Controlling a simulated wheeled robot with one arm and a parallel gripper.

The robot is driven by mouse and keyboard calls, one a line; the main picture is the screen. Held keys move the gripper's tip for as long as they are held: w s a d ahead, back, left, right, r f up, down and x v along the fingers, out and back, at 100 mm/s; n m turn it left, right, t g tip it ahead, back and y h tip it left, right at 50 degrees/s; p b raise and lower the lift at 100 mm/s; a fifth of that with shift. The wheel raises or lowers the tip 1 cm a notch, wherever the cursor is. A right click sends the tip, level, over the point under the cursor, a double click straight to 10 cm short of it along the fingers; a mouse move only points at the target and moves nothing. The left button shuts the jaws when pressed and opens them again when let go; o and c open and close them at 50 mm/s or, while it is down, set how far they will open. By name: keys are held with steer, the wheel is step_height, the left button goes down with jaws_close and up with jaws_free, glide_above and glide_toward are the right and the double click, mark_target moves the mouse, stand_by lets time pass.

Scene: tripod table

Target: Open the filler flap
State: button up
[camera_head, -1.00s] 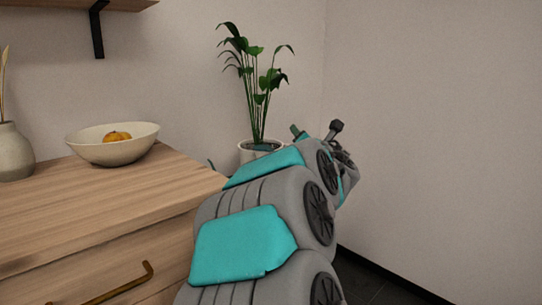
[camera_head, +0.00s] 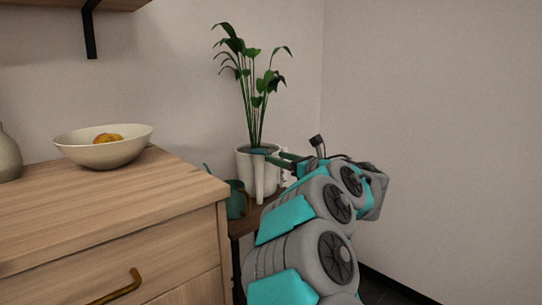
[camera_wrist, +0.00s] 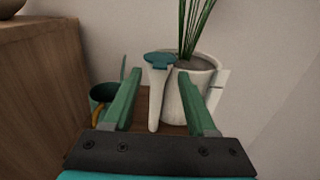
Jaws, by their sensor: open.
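The filler flap (camera_head: 262,151) is a small teal lid lying across the top of a white filler tube (camera_head: 265,180) on the front of a white plant pot (camera_head: 243,163). In the wrist view the flap (camera_wrist: 160,59) looks closed over the tube (camera_wrist: 157,97). My gripper (camera_head: 283,158) is open, with green fingers pointing toward the pot. In the wrist view my gripper (camera_wrist: 160,73) has one finger on each side of the flap and tube in the picture. I see no contact, and the exact distance is unclear.
A teal vessel (camera_head: 237,199) with a golden handle stands left of the pot on a small wooden table (camera_head: 243,226). A wooden dresser (camera_head: 120,210) with a bowl (camera_head: 104,148) of orange fruit is at left. The wall at right is bare.

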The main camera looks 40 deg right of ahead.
mark_target(269, 154)
steer(key=shift+w+a, duration=0.15)
steer(key=shift+w, duration=1.7)
steer(key=shift+r, duration=0.1)
jaws_close()
